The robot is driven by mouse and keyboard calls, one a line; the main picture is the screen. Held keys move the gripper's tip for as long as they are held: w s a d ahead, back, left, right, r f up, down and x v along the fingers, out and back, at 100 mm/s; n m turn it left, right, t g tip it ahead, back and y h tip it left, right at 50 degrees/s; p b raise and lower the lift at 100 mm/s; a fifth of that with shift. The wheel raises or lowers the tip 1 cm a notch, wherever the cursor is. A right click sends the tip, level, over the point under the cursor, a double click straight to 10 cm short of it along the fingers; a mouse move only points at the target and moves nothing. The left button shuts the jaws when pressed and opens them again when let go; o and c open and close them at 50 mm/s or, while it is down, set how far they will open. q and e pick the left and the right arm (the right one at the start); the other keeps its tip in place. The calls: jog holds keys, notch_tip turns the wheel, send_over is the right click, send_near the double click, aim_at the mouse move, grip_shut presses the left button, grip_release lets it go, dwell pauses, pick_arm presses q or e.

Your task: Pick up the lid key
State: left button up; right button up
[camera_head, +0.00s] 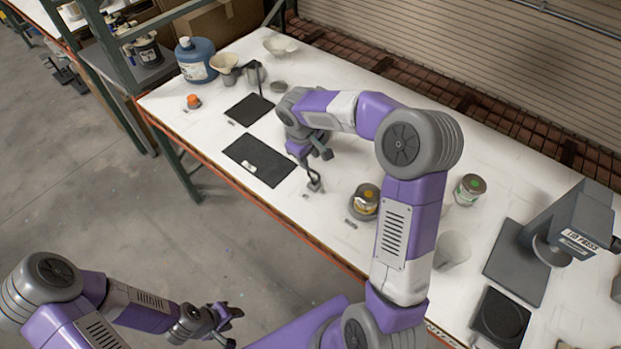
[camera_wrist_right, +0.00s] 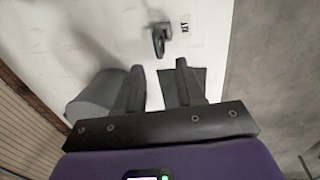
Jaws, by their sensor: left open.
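The lid key (camera_head: 314,183) is a small dark hooked piece on the white table, just below my right gripper in the head view. In the right wrist view the lid key (camera_wrist_right: 160,40) shows as a dark ring-like end beyond the fingertips, next to a small printed label (camera_wrist_right: 185,23); its far part is blurred. My right gripper (camera_head: 313,156) is over the table and apart from the key. Its two fingers stand apart with nothing between them in the right wrist view (camera_wrist_right: 159,72). My left gripper (camera_head: 226,318) is open and empty, away from the table's front edge.
Dark mats (camera_head: 250,110) (camera_head: 268,172) lie left of the right gripper. A blue jug (camera_head: 195,62) stands far left.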

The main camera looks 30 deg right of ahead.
notch_tip(320, 180, down, 3)
jog(key=b, duration=0.1)
send_over(313, 185)
notch_tip(313, 185, down, 7)
jog(key=shift+s+a+r, duration=0.1)
jog(key=shift+a, duration=0.05)
pick_arm(q)
jog(key=shift+w+f, duration=0.2)
jog(key=shift+f, duration=0.45)
jog(key=shift+w+f, duration=0.15)
jog(key=shift+f, duration=0.45)
pick_arm(e)
grip_shut()
